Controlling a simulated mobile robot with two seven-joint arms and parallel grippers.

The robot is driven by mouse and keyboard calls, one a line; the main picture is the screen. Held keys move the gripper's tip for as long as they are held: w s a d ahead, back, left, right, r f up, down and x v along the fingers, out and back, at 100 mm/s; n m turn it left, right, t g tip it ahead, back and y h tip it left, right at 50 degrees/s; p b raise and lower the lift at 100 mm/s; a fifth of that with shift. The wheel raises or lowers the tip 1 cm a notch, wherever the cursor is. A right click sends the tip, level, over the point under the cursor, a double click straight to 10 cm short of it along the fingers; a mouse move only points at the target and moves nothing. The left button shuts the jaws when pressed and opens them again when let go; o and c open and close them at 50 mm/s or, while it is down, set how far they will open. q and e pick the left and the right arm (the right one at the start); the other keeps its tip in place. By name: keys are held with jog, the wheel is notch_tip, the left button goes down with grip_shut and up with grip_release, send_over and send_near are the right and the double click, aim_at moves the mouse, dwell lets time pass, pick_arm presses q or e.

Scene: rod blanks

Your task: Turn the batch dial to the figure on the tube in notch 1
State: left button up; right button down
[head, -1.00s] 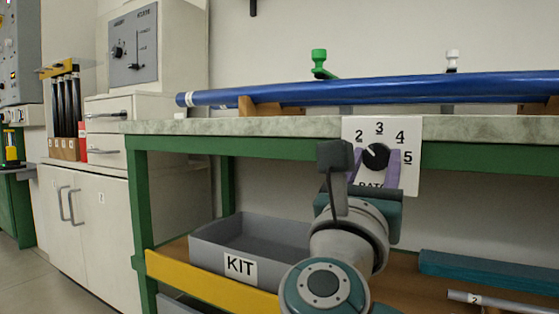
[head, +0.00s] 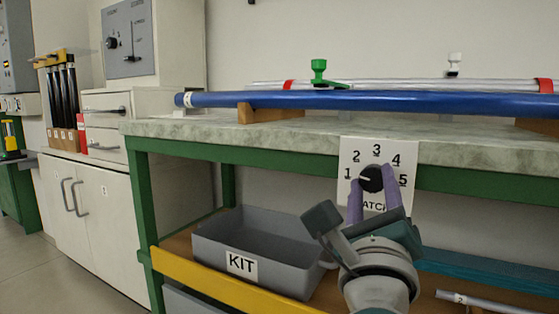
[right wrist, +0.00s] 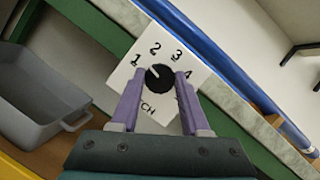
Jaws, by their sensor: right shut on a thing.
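The batch dial is a black knob (head: 372,179) on a white plate (head: 351,205) marked 1 to 5, on the bench's front edge. Its white pointer is towards 1. In the right wrist view the knob (right wrist: 159,79) also points towards 1. My right gripper (head: 371,177) has its purple fingers shut on the knob, one on each side. A long blue tube (head: 380,101) lies on wooden supports (head: 270,113) on the bench, with a small white label (head: 187,100) at its left end, too small to read. I cannot tell which notch it lies in. My left gripper is out of view.
White tubes with red bands (head: 420,84) lie behind the blue tube, near a green clamp (head: 318,70). A grey KIT bin (head: 285,276) and a teal bar (head: 480,268) are on the shelf below. A yellow rail (head: 215,287) runs along the shelf's front.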

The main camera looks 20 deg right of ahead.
jog(key=shift+r+n+y+p, duration=0.1)
jog(key=shift+n+y+p, duration=0.4)
jog(key=shift+n+p, duration=0.65)
jog(key=shift+n, duration=0.35)
jog(key=shift+c, duration=1.9)
grip_release()
jog(key=shift+s+a+f, duration=0.2)
jog(key=shift+s+a, duration=0.05)
jog(key=shift+s, duration=0.2)
jog(key=p+v, duration=0.1)
jog(key=v, duration=0.8)
jog(key=shift+d, duration=0.1)
